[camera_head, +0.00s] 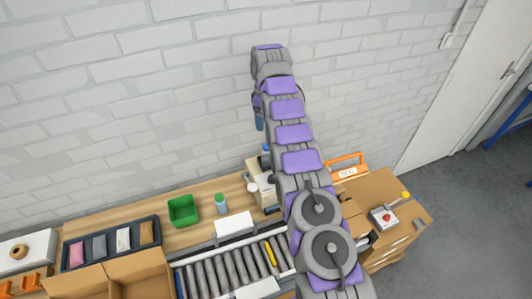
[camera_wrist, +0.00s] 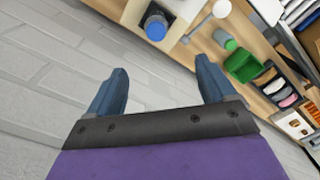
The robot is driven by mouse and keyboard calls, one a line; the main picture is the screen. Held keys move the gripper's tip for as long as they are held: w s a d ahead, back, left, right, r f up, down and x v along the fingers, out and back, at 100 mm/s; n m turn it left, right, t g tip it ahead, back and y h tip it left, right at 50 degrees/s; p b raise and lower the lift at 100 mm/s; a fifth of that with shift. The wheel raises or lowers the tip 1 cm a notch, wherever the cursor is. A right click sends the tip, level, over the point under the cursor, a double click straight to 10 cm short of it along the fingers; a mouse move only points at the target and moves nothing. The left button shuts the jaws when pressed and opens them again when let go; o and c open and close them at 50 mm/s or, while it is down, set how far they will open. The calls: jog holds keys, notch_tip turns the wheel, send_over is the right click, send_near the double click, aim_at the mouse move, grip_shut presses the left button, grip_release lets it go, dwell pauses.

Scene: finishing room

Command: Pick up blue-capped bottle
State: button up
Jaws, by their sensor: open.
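The blue-capped bottle (camera_wrist: 156,25) is seen from above in the wrist view. It stands in or on a pale wooden holder, beyond and between my fingertips and apart from them. In the head view only its blue top (camera_head: 266,149) shows beside my arm; the rest is hidden by my arm and nearby things. My gripper (camera_wrist: 162,76) is open and empty, with two blue fingers spread wide. In the head view my gripper (camera_head: 259,122) hangs down in front of the white wall, above the bench, partly hidden by my arm.
Pale containers (camera_head: 253,188) crowd near the blue-capped bottle. A roller conveyor (camera_head: 225,271) runs in front. A cardboard box (camera_head: 385,195) with an orange-handled item stands right. The brick wall is close behind.

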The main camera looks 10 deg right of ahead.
jog(key=b, duration=0.5)
send_over(267, 145)
jog(key=f, duration=0.6)
jog(key=shift+s+d, duration=0.15)
jog(key=shift+d, duration=0.05)
jog(key=f, duration=0.4)
jog(key=a+f, duration=0.1)
jog(key=f, duration=0.1)
jog(key=shift+s, duration=0.1)
jog(key=shift+d+f, duration=0.25)
jog(key=shift+f, duration=0.25)
jog(key=f, duration=0.4)
jog(key=shift+w+d+f+p, duration=0.15)
jog(key=shift+w+f+p, duration=0.05)
jog(key=shift+f+p, duration=0.2)
jog(key=shift+r, duration=0.1)
jog(key=c, duration=1.1)
